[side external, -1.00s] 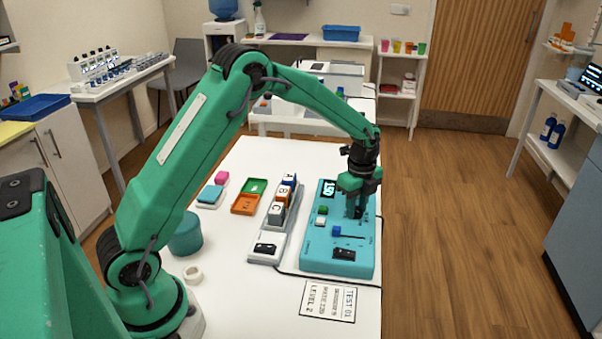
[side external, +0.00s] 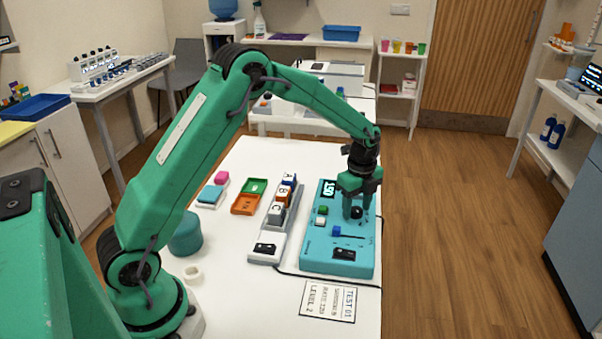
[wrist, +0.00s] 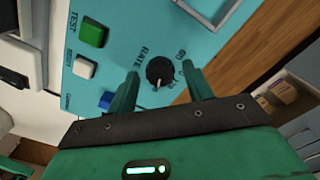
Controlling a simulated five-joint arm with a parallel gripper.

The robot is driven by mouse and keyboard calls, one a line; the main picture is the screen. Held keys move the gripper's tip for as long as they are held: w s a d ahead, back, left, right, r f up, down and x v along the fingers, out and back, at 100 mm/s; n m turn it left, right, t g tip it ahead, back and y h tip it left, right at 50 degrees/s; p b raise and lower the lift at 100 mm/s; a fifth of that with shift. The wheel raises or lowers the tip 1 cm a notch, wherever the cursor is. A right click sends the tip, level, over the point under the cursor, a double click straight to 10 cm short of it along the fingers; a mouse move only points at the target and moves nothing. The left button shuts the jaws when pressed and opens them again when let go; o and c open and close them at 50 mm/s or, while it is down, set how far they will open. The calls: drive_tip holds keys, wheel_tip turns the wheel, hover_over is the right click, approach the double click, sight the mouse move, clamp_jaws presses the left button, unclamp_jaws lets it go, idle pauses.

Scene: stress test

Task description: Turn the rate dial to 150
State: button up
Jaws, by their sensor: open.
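The teal control panel (side external: 314,258) lies on the white table, and its lit display (side external: 328,188) appears to read 150. The black rate dial (side external: 356,212) sits on the panel below my gripper. In the wrist view the dial (wrist: 160,72) has a white pointer mark on its lower side, beside the word RATE. My gripper (side external: 356,203) is open just above the dial. In the wrist view the fingers of my gripper (wrist: 161,82) stand apart on either side of the dial, with visible gaps.
The panel has a green button (wrist: 92,32), a white button (wrist: 84,68) and a blue slider knob (side external: 336,231). A black switch (side external: 344,253) is at its near end. A rack of lettered blocks (side external: 276,213) stands to its left. A printed card (side external: 328,301) lies in front.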

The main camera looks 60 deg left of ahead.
sight(357, 209)
wheel_tip(357, 209, up, 7)
drive_tip(key=shift+f, duration=0.1)
drive_tip(key=shift+r, duration=0.5)
drive_tip(key=shift+s+r, duration=0.15)
drive_tip(key=shift+r, duration=0.2)
drive_tip(key=s+d+r+n+t, duration=0.1)
drive_tip(key=s+r+n+t, duration=0.1)
drive_tip(key=s+r+n, duration=0.65)
drive_tip(key=s+d+r+n+t, duration=0.15)
drive_tip(key=s+r+n, duration=0.3)
drive_tip(key=s, duration=0.65)
drive_tip(key=s+f+n+t, duration=0.1)
drive_tip(key=s+n+t, duration=0.1)
drive_tip(key=s+n, duration=0.3)
drive_tip(key=s, duration=0.4)
drive_tip(key=shift+s+a+f, duration=0.3)
drive_tip(key=shift+f, duration=0.1)
